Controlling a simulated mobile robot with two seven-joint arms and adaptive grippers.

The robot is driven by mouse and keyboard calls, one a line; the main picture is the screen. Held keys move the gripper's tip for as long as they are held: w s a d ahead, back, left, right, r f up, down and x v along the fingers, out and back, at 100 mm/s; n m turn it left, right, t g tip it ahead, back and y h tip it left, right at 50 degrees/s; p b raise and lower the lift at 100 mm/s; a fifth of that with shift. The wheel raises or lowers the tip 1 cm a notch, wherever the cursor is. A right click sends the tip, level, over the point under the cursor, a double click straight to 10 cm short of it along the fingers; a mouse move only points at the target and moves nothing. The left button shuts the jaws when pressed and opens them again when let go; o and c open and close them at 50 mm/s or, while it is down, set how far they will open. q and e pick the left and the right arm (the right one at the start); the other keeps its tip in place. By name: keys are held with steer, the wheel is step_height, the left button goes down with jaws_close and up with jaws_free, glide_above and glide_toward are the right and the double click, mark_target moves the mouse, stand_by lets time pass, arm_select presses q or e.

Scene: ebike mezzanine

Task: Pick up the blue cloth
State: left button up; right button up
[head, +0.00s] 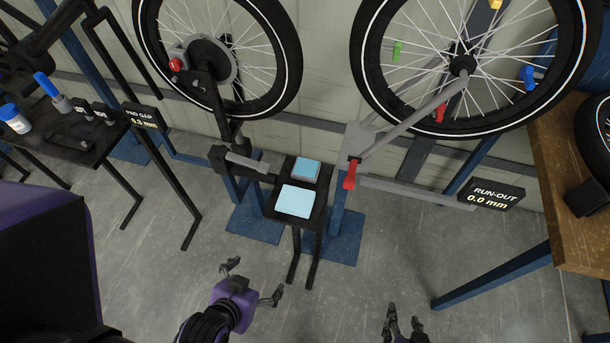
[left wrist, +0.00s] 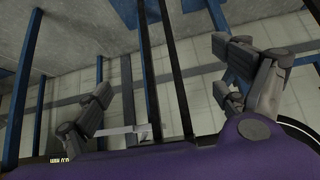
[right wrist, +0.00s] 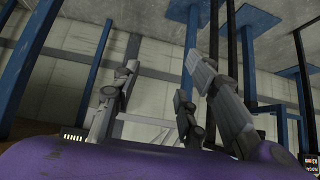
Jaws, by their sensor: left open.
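Two flat blue squares lie on a small black stand (head: 323,187) in the middle of the head view. The nearer one is a pale blue square (head: 295,201), the farther one a smaller, deeper blue square (head: 306,169). I cannot tell for sure which is the cloth. My left gripper (head: 254,281) is open and empty, nearer to me than the stand and left of it. My right gripper (head: 405,318) is at the bottom edge, right of the stand, with its fingers apart and empty. Neither wrist view clearly shows the blue squares.
Bicycle wheels (head: 462,62) stand behind the stand, with a red lever (head: 350,174) to its right. A black side table (head: 62,146) is at left, a wooden bench (head: 560,190) at right. A run-out display (head: 491,195) stands before the bench. Grey floor in front is clear.

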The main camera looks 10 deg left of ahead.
arm_select(q)
steer(key=w+d+r+m+g+h+b, duration=0.2)
steer(key=w+d+r+m+g+h, duration=0.25)
steer(key=d+r+m, duration=0.7)
step_height(320, 180, up, 9)
steer(key=m+g+y, duration=0.4)
steer(key=m+y, duration=0.2)
steer(key=m, duration=1.8)
glide_above(295, 199)
steer(key=shift+w+d+f+n+t+h, duration=0.15)
steer(key=shift+w+n+t+h, duration=0.05)
steer(key=shift+n+t+h, duration=0.05)
step_height(295, 199, down, 2)
steer(key=shift+s+f, duration=0.1)
steer(key=shift+f, duration=0.15)
steer(key=f, duration=0.4)
steer(key=shift+s+a+f, duration=0.1)
steer(key=shift+a, duration=0.1)
steer(key=shift+f, duration=0.5)
arm_select(e)
steer(key=shift+s+d+f, duration=0.25)
steer(key=shift+f, duration=0.3)
steer(key=shift+s+d+f, duration=0.2)
steer(key=shift+f, duration=0.35)
arm_select(q)
steer(key=shift+c, duration=0.5)
